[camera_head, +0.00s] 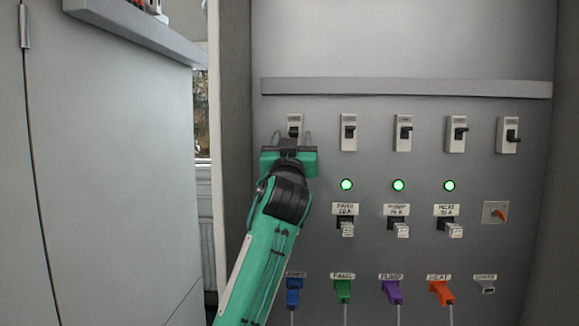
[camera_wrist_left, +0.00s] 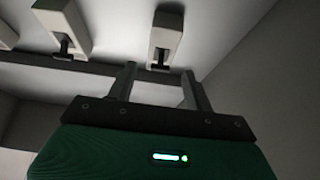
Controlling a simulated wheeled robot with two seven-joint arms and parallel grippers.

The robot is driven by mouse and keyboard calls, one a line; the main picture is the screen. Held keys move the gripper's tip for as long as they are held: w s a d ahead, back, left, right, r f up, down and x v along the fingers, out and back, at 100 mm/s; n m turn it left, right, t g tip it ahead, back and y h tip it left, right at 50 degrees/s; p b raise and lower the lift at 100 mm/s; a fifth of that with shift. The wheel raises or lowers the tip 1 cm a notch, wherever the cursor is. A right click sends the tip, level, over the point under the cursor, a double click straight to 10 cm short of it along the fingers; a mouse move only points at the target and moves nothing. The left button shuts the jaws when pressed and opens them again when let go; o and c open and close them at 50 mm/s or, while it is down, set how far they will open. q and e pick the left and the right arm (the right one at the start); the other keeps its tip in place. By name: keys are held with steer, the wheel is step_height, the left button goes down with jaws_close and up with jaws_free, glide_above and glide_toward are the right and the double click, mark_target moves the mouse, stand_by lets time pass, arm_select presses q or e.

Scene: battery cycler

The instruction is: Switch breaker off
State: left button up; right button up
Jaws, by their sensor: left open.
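A row of several breakers with black levers runs along the panel. My left gripper (camera_head: 293,136) is open in front of the leftmost breaker (camera_head: 295,119), with one finger on each side of its lower part. In the left wrist view, a pale breaker (camera_wrist_left: 168,28) with a dark lever (camera_wrist_left: 160,59) stands just beyond and between the open fingertips (camera_wrist_left: 159,70). Contact cannot be told. My gripper partly hides the leftmost breaker in the head view. The second breaker (camera_head: 349,138), third breaker (camera_head: 403,138), fourth breaker (camera_head: 457,140) and rightmost breaker (camera_head: 508,142) are uncovered. My right gripper is out of view.
A grey ledge (camera_head: 405,88) juts out above the breakers. Three green lamps, one of them the left lamp (camera_head: 347,184), glow below. A grey cabinet (camera_head: 110,170) stands left.

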arm_select(q)
steer(key=b+v, duration=0.4)
steer(key=v, duration=0.8)
steer(key=shift+w, duration=0.1)
